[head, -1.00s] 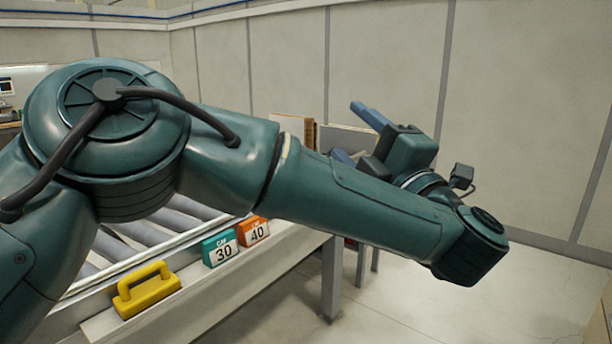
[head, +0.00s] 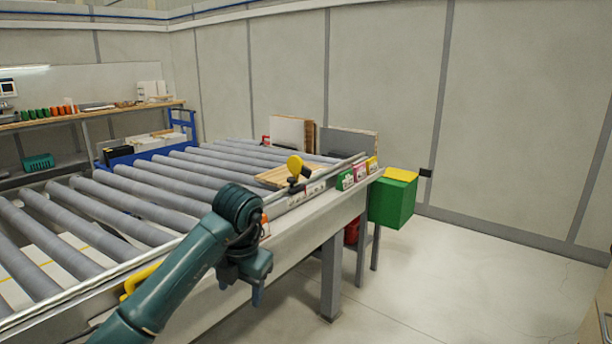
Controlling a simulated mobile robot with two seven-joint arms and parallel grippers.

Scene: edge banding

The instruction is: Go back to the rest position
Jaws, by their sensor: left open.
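My left arm reaches in from the lower left. Its gripper (head: 240,290) points down in front of the roller table's near edge, over the floor side. Its two blue fingers are apart and nothing shows between them. The arm hides most of the yellow handle (head: 138,279) on the table's front ledge and the labelled blocks near it. My right gripper is not in view.
A roller table (head: 105,205) fills the left and middle. Boards (head: 292,133) stand at its far end. Coloured blocks (head: 345,180) line its front ledge. A green box with a yellow top (head: 392,203) is at its right end. The floor (head: 460,290) at right is clear.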

